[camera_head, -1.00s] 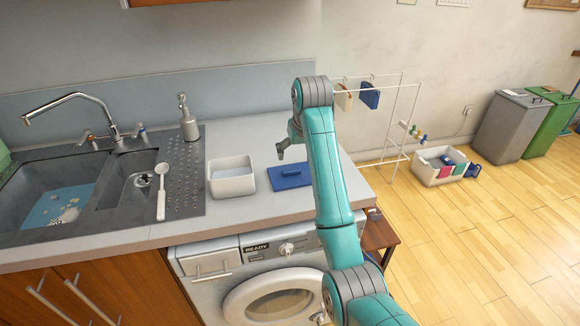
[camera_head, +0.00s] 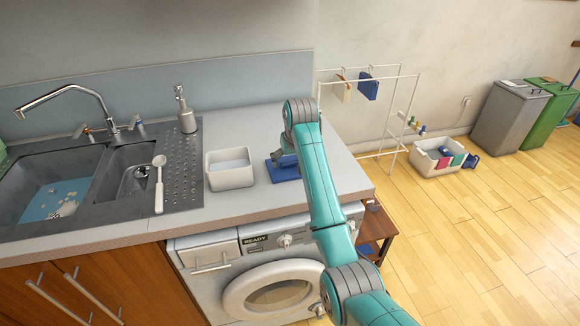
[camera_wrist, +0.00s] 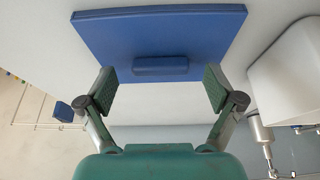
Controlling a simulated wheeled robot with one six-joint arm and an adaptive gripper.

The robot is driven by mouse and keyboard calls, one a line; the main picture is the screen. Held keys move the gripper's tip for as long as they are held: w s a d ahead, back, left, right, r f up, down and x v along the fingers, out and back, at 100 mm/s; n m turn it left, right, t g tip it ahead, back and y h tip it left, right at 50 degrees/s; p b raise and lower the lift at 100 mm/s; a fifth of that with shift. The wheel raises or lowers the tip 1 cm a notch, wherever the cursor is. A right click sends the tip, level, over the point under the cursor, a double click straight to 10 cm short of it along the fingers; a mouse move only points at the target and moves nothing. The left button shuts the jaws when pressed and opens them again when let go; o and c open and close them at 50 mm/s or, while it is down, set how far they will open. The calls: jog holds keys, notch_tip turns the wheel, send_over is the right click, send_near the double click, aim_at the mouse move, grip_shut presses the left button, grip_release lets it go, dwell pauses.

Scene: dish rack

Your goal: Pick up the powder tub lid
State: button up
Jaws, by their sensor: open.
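The powder tub lid is a flat blue rectangle (camera_head: 281,172) lying on the worktop to the right of the white tub (camera_head: 230,169). In the wrist view the lid (camera_wrist: 160,30) fills the top middle, with its raised blue handle bar (camera_wrist: 160,68) near the edge closest to my gripper. My gripper (camera_wrist: 160,88) is open, with one finger on either side of the handle and nothing between them. Whether the fingers touch the lid cannot be told. In the head view my gripper (camera_head: 277,160) is low over the lid, and my arm hides part of it.
The open white tub stands just left of the lid, and it shows at the right of the wrist view (camera_wrist: 295,75). A soap dispenser (camera_head: 186,112) stands behind by the sink. A spoon (camera_head: 159,185) lies beside the basin. A drying rack (camera_head: 385,110) stands right of the worktop.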

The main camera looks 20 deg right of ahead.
jog(key=shift+w+f, duration=0.1)
jog(key=shift+f, duration=0.15)
jog(key=c, duration=1)
jog(key=shift+c, duration=0.2)
